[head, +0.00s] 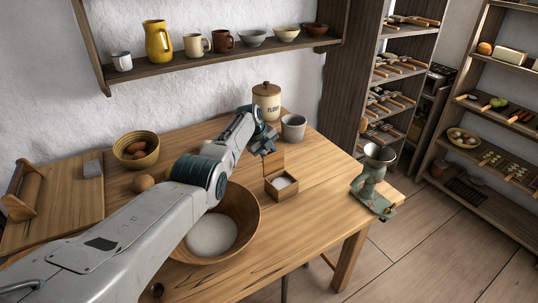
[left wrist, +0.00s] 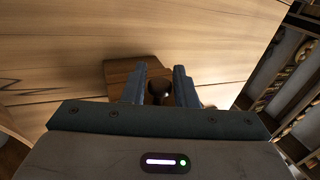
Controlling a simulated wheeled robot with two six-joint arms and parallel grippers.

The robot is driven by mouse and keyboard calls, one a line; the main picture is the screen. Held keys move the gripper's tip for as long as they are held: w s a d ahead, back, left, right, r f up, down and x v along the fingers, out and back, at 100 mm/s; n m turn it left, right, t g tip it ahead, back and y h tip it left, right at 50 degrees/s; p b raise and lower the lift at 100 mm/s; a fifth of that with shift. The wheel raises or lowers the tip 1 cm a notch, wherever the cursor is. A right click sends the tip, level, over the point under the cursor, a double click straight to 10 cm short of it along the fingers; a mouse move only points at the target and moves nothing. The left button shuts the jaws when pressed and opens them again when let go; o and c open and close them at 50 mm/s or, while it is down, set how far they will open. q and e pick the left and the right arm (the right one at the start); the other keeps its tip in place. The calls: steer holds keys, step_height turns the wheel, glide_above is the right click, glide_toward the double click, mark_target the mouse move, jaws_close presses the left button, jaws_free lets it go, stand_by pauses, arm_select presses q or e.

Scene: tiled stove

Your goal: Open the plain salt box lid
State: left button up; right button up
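The plain salt box (head: 281,192) is a small square wooden box on the table, with white salt showing inside. Its wooden lid (head: 271,161) stands raised at the back of the box. My left gripper (head: 266,148) is at the upper part of the raised lid. In the left wrist view, its two fingers (left wrist: 160,84) are apart, with a dark round knob (left wrist: 160,90) between them. A brown wooden panel (left wrist: 122,72) shows behind them. I cannot tell whether the fingers press on the knob. My right gripper is in neither view.
A green grinder (head: 371,183) is at the table's right edge.

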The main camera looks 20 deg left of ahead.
arm_select(q)
steer(key=shift+o, duration=1)
steer(key=shift+w+f, duration=0.1)
steer(key=shift+p+v, duration=0.5)
steer(key=shift+v, duration=0.35)
steer(key=v, duration=0.9)
